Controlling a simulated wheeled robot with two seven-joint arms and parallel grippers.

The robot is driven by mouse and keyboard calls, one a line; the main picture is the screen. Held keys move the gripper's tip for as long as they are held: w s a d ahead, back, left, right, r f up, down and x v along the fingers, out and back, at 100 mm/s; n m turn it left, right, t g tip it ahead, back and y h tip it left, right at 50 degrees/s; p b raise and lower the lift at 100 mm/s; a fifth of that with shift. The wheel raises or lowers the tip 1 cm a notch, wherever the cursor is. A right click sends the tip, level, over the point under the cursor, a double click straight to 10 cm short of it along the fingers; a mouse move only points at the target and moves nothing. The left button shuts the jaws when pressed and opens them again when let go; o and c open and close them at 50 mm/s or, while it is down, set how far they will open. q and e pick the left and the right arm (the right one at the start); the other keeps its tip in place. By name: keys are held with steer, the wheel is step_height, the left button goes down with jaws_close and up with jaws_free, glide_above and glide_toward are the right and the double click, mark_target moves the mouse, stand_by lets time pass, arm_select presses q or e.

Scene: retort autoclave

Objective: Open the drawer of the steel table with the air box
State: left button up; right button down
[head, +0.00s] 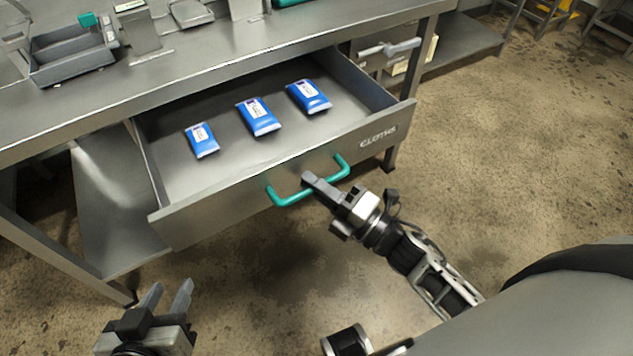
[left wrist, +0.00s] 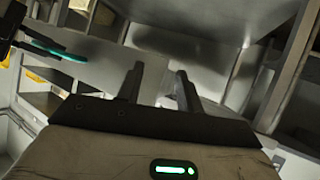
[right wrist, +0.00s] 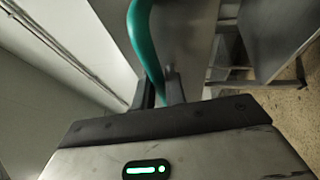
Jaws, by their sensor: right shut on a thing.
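The steel drawer (head: 285,187) marked CLOTHS stands pulled well out of the steel table (head: 200,75). Three blue and white packets (head: 258,116) lie inside it. Its teal bar handle (head: 290,198) is on the front face. My right gripper (head: 318,184) is shut on the handle; in the right wrist view the teal handle (right wrist: 145,40) runs down between the fingers (right wrist: 160,92). My left gripper (head: 168,298) is open and empty, low at the bottom left, apart from the drawer; its spread fingers also show in the left wrist view (left wrist: 157,82).
A grey open-topped box (head: 70,65) and several metal items stand on the tabletop. A lower shelf (head: 115,210) and table legs are at the left.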

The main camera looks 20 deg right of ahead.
steer(key=c, duration=1.5)
jaws_free()
steer(key=shift+o, duration=0.2)
steer(key=shift+s, duration=0.1)
steer(key=v, duration=1.6)
steer(key=shift+b, duration=0.4)
